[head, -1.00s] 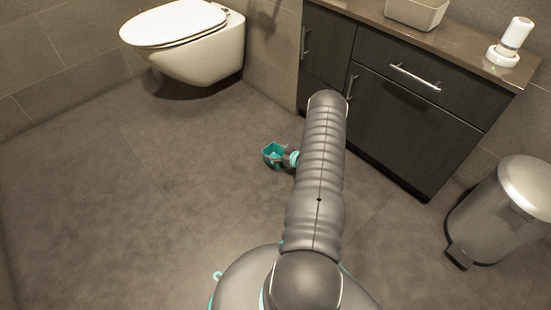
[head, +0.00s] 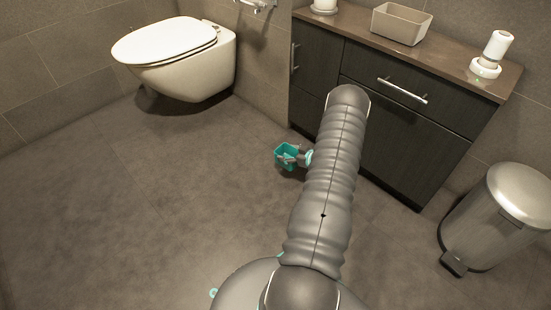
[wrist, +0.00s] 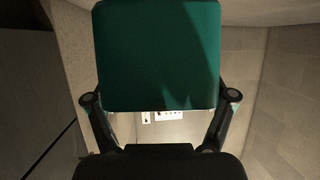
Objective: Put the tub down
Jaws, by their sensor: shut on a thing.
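The tub is a small teal open-topped box. In the head view the tub (head: 286,154) shows left of my arm, in front of the dark vanity cabinet, with floor behind it in the picture. In the wrist view the tub (wrist: 158,55) fills the upper middle as a dark green face. My gripper (head: 297,158) is shut on the tub, and in the wrist view its two fingers (wrist: 160,103) reach up to either side of it. My arm hides part of the gripper. I cannot tell the tub's height above the floor.
The vanity counter (head: 455,62) carries a beige basin-like box (head: 401,24), a white dispenser (head: 490,55) and a pale item (head: 325,5) at its left end. A toilet (head: 178,55) stands at the back left. A metal pedal bin (head: 497,220) stands at the right. The floor (head: 130,200) at left is clear.

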